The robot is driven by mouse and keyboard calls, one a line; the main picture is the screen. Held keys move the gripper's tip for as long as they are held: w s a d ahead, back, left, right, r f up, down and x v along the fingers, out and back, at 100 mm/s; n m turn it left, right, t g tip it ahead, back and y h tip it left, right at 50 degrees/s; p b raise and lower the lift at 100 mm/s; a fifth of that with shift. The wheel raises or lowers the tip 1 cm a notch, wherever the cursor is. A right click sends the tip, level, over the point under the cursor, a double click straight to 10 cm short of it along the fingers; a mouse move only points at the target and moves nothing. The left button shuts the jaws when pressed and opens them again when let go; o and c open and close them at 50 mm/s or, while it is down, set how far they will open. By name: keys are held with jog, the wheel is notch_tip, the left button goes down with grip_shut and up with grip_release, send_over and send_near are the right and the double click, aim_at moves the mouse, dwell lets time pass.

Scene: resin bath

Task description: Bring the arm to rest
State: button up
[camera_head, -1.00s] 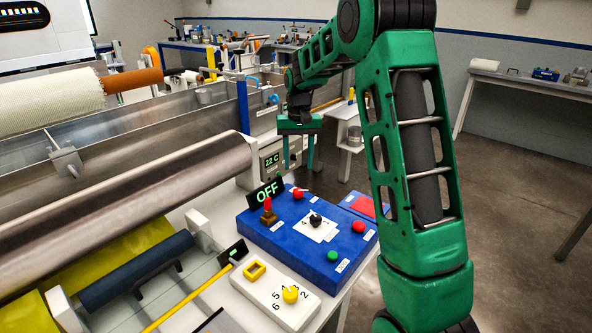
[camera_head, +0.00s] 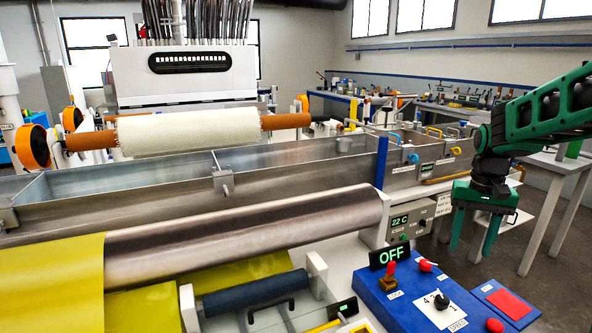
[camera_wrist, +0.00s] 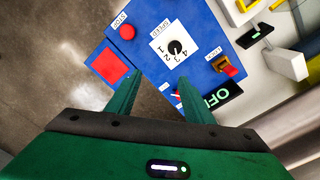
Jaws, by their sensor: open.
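My green gripper (camera_head: 473,232) hangs pointing down at the right in the head view, beyond the right end of the blue control box (camera_head: 398,309). Its two fingers are apart and nothing is between them. In the wrist view my gripper (camera_wrist: 153,88) shows open fingers, with the blue control box (camera_wrist: 205,72) past the tips. The box carries a speed dial (camera_wrist: 174,47), a red stop button (camera_wrist: 127,32) and a red-topped lever switch (camera_wrist: 228,68). A display on the box reads OFF (camera_head: 390,256). My arm reaches in from the right edge of the head view.
A steel trough (camera_head: 120,196) with a large metal roller (camera_head: 245,225) fills the left and middle. A white roll (camera_head: 190,133) lies above it. A temperature unit (camera_head: 408,218) reads 22 C near my gripper. A table (camera_head: 562,166) stands at right; floor shows between.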

jog(key=s+a+f+m, duration=0.1)
jog(key=s+a+f, duration=0.1)
jog(key=s, duration=2.7)
jog(key=shift+s+f+y, duration=0.2)
jog(key=shift+s+y, duration=0.05)
jog(key=shift+y, duration=0.05)
jog(key=shift+a, duration=0.1)
